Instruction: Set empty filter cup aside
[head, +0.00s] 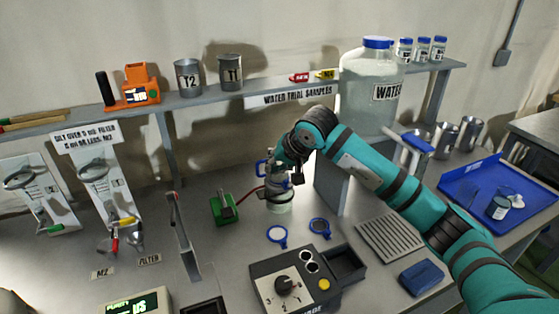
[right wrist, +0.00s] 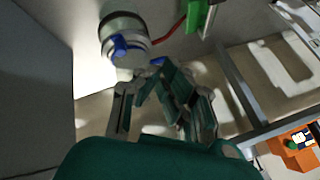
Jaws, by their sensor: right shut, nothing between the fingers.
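A cylindrical cup-like vessel (head: 279,205) with a pale lower rim and dark fittings stands on the steel bench at centre. In the head view, my right gripper (head: 290,167) partly hides the vessel's top. My left gripper is not in view.
A red hose links the vessel to a green block (head: 224,209). Two blue-rimmed discs (head: 277,236) lie in front. A control box (head: 293,283) stands nearer. A grey grate (head: 389,238) and blue tray (head: 490,192) lie right. A shelf (head: 270,84) with a water jug (head: 368,85) runs behind.

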